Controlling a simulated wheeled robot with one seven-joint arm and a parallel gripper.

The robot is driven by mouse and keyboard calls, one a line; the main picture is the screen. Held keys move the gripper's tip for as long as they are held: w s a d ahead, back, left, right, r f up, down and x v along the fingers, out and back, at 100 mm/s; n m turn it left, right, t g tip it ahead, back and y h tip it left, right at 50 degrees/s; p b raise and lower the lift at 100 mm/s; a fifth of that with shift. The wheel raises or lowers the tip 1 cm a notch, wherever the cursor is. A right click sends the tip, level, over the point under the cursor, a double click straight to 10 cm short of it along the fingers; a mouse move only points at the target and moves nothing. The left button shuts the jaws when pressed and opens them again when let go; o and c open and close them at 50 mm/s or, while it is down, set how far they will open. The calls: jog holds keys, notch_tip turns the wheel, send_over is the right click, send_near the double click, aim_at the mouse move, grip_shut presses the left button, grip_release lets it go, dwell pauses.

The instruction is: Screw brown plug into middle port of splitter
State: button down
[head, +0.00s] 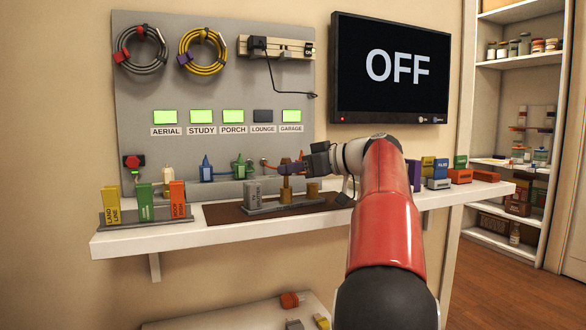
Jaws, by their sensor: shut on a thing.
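The splitter (290,207) is a low grey bar on a dark brown mat on the shelf. A grey labelled block stands at its left end, a brass port (286,192) in its middle and a shorter brass port (313,190) at its right. My gripper (288,169) reaches in from the right above the middle port, shut on the brown plug (286,178). The plug is upright and in line with that port. It looks to be touching or just above the port; I cannot tell whether it is seated. My gripper partly hides its upper part.
Blue (206,169) and green (239,168) plugs stand behind the splitter. Labelled upright blocks (144,202) stand at the left, more coloured blocks (438,173) at the right. The LOUNGE lamp (263,116) is dark; the others are green. The screen (390,70) reads OFF.

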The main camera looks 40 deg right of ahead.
aim_at(286, 181)
jog(key=shift+f+b, duration=1.45)
jog(key=shift+f, duration=0.1)
jog(key=shift+s+a+r+m+h, duration=0.1)
jog(key=shift+a+r+m+h, duration=0.1)
jog(key=shift+m+h, duration=0.25)
jog(key=m+h, duration=0.1)
jog(key=h, duration=0.1)
jog(key=m+t+h, duration=0.1)
jog(key=m+h, duration=0.2)
jog(key=h, duration=0.1)
jog(key=shift+a+f+m, duration=0.1)
jog(key=shift+a+m, duration=0.15)
jog(key=shift+a, duration=0.15)
jog(key=shift+a+f+m+h, duration=0.1)
jog(key=shift+m+h, duration=1.6)
jog(key=shift+h, duration=0.65)
jog(key=shift+a+f+m+g+h, duration=0.15)
jog(key=shift+m+g+h, duration=0.85)
jog(key=shift+m+h, duration=0.55)
jog(key=c, duration=1.2)
grip_release()
jog(key=shift+o, duration=0.4)
jog(key=shift+r, duration=0.2)
